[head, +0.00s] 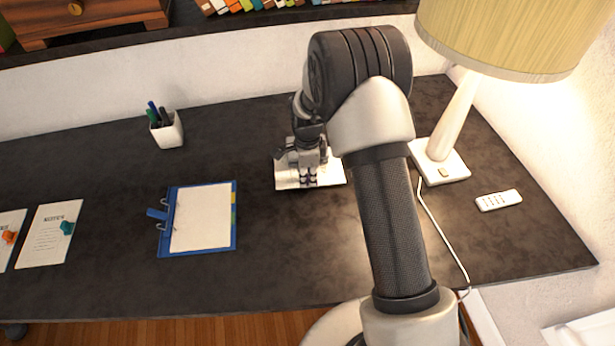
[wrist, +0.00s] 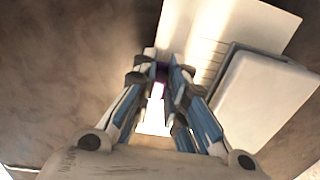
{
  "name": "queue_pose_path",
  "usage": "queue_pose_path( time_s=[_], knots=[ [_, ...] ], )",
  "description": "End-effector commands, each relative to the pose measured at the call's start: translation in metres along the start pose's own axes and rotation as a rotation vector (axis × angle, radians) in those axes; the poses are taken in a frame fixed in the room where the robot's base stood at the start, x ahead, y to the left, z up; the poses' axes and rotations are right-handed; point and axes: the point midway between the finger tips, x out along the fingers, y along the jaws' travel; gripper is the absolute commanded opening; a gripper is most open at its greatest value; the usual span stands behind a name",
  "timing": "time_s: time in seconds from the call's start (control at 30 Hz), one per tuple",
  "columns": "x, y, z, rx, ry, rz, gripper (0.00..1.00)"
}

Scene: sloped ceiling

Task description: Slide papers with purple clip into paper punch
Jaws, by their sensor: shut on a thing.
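My gripper (head: 308,176) is over white papers (head: 290,180) on the dark desk, left of the lamp. In the wrist view the fingertips (wrist: 160,72) are closed on a small dark purple clip, mostly hidden between them. The papers (wrist: 230,30), with printed lines, extend beyond the fingertips. A pale rounded block with a dark edge (wrist: 262,100) lies to the right in the wrist view, next to the papers; it may be the paper punch. I cannot tell whether the papers touch it or enter it. My arm hides this part of the desk in the head view.
A blue ring binder (head: 203,217) lies open-faced on the left. Papers with a teal clip (head: 50,235) and papers with an orange clip (head: 10,232) lie farther left. A white pen cup (head: 168,133) stands behind. A lamp (head: 440,160) and a white remote (head: 498,200) are on the right.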

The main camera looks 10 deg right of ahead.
Motion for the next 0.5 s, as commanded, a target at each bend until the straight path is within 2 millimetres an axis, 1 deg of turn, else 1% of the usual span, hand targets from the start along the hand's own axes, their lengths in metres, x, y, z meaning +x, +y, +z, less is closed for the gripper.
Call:
queue_pose_path(
  time_s=[0.13,0.17,0.5],
  knots=[
    [-0.0002,-0.0004,0.0000,0.000,0.000,-0.001,0.00],
    [-0.0002,-0.0004,0.0000,0.000,0.000,-0.001,0.14],
    [-0.0001,-0.0001,0.0001,0.000,0.000,-0.001,0.36]
  ],
)
